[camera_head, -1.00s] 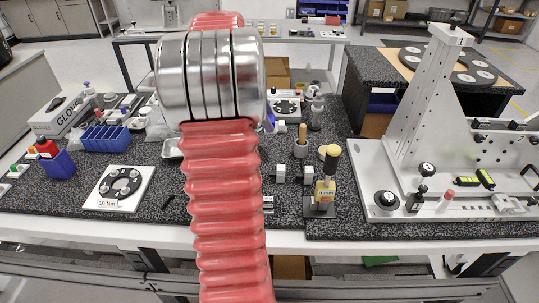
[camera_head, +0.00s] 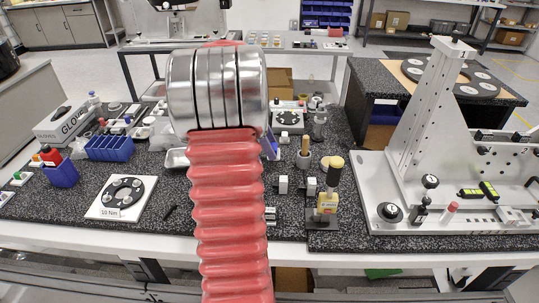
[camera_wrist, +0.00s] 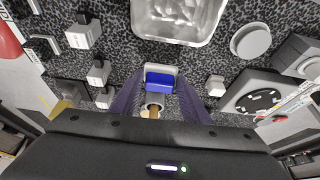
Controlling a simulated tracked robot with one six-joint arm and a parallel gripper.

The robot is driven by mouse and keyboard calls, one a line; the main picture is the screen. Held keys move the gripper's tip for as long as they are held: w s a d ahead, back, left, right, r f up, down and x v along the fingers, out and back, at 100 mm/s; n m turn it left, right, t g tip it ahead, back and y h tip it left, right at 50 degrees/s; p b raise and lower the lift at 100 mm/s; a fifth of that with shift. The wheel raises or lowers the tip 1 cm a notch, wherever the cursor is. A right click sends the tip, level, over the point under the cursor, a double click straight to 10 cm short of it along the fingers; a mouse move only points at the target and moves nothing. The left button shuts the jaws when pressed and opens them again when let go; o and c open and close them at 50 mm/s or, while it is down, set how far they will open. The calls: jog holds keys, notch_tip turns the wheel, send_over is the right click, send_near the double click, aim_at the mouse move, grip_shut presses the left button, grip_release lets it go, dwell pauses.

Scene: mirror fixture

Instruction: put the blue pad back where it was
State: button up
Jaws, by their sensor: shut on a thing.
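My gripper (camera_wrist: 160,80) shows in the wrist view with its two purple fingers closed on the blue pad (camera_wrist: 159,84). The pad is a small blue block with a grey-white part along its far side. In the head view my red arm hides most of the gripper; only a purple sliver (camera_head: 270,146) shows at its right edge. The pad cannot be made out there. I cannot tell the height of the pad above the speckled worktop (camera_wrist: 120,30).
A clear tray (camera_wrist: 180,18), a round grey disc (camera_wrist: 250,41) and small grey blocks (camera_wrist: 84,33) lie around the gripper.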

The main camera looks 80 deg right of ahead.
jog(key=shift+f, duration=1.8)
jog(key=o, duration=1)
jog(key=shift+f, duration=0.1)
jog(key=v, duration=1.2)
